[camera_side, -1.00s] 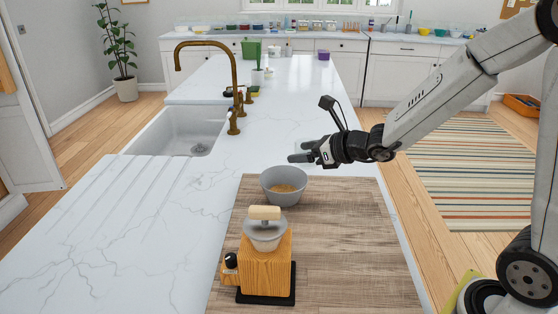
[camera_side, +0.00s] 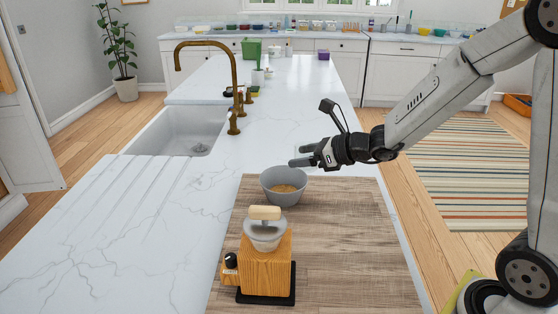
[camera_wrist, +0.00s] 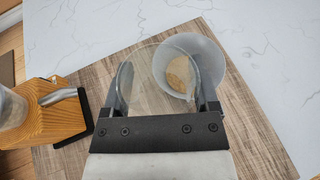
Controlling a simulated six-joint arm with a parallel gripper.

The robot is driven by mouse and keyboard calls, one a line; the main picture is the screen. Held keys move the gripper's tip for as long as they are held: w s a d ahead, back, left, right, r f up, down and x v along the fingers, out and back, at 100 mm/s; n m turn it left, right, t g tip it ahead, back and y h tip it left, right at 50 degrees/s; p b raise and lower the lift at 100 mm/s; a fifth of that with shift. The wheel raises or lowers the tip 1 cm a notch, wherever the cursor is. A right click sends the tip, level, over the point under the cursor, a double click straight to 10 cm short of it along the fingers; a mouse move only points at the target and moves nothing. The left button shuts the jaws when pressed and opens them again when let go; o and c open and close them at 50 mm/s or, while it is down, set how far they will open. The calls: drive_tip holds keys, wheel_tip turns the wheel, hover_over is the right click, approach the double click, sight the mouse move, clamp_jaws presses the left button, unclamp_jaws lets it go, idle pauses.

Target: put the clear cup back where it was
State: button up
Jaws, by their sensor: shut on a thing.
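My gripper (camera_side: 306,160) is shut on the clear cup. In the wrist view, the gripper (camera_wrist: 162,95) has the cup's round, see-through rim (camera_wrist: 150,55) between its two fingers. The cup is hard to make out in the side view, where only a faint clear patch shows at the fingertips. The gripper is just behind and to the right of the grey bowl (camera_side: 283,199), near the back edge of the wooden board (camera_side: 345,240). Whether the cup touches the counter cannot be told.
The grey bowl holds something tan and also shows in the wrist view (camera_wrist: 215,62). A wooden grinder (camera_side: 265,265) stands at the front of the board. A brass tap (camera_side: 234,80) and sink (camera_side: 180,130) are at the left. White counter (camera_side: 290,110) behind is clear.

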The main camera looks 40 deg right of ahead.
drive_tip(key=shift+s+a+f+n+g+y, duration=0.1)
drive_tip(key=shift+s+f+n+g+y, duration=0.3)
drive_tip(key=shift+n+y, duration=0.35)
drive_tip(key=s+f+n+g+y, duration=0.5)
drive_tip(key=s+n+g, duration=0.1)
drive_tip(key=s+n, duration=0.1)
drive_tip(key=shift+s+a, duration=0.45)
drive_tip(key=shift+s, duration=0.25)
drive_tip(key=shift+f+y, duration=0.2)
drive_tip(key=shift+y, duration=0.05)
hover_over(325, 235)
drive_tip(key=shift+d+f, duration=0.1)
drive_tip(key=shift+f, duration=1.95)
drive_tip(key=shift+f, duration=1.8)
drive_tip(key=shift+f, duration=0.1)
